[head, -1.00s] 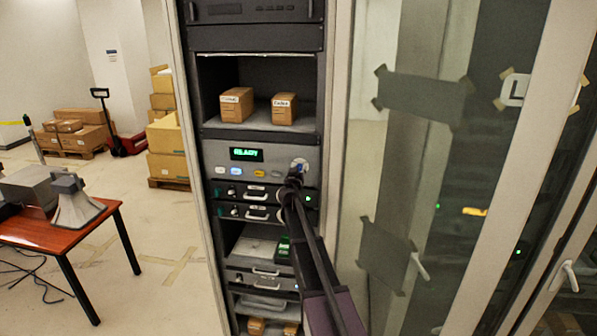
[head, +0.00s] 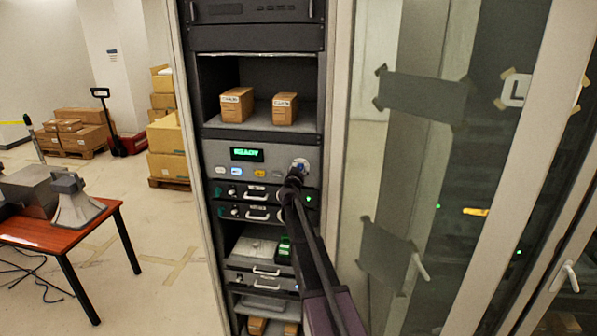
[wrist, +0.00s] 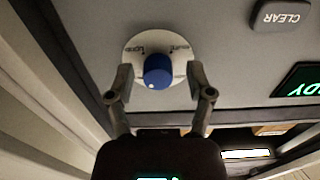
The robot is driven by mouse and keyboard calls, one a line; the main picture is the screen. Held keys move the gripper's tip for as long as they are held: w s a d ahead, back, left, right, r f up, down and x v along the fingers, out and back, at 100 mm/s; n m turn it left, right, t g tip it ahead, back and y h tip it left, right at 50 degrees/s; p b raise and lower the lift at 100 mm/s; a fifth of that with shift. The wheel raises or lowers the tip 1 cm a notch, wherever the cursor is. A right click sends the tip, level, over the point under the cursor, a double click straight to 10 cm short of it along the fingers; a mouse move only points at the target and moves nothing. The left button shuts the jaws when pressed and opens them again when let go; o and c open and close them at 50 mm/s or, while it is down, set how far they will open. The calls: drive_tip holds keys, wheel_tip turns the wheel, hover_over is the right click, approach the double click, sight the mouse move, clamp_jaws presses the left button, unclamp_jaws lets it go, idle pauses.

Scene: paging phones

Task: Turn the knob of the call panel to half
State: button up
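The call panel (head: 228,152) is a grey rack unit with a lit green display reading READY (head: 247,154) and a row of coloured buttons. Its blue knob (wrist: 158,71) sits on a round white dial plate (wrist: 139,44) with small dark labels, seen upside down in the wrist view. A small pale mark shows on the knob's lower-left edge there. My gripper (wrist: 159,79) is open, with one finger on each side of the knob and a gap on both sides. In the head view my gripper (head: 295,178) is at the panel's right end and partly hides the knob.
A CLEAR button (wrist: 283,15) is near the knob in the wrist view. Two small cardboard boxes stand on the shelf above the panel, and units with handles (head: 257,198) sit below. A glass door (head: 440,150) stands to the right, and a red-brown table (head: 60,228) to the left.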

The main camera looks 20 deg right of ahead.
drive_tip(key=shift+s, duration=0.2)
drive_tip(key=v, duration=1.1)
drive_tip(key=shift+s+a, duration=0.25)
drive_tip(key=shift+a, duration=0.05)
idle(0.5)
drive_tip(key=s+a+f+g+y+b, duration=0.15)
drive_tip(key=s+f+g+b, duration=0.4)
drive_tip(key=f, duration=0.65)
drive_tip(key=s+a+f+g+b, duration=0.3)
drive_tip(key=s+f+b, duration=0.5)
drive_tip(key=f, duration=0.4)
drive_tip(key=s+a+f+n+g+y+b, duration=0.6)
drive_tip(key=s+a+f+y+b, duration=0.2)
drive_tip(key=s+a+f, duration=0.8)
drive_tip(key=shift+s+f+n+b, duration=0.4)
drive_tip(key=shift+s+f+b, duration=0.45)
drive_tip(key=shift+s+f, duration=0.05)
drive_tip(key=shift+g+y, duration=0.25)
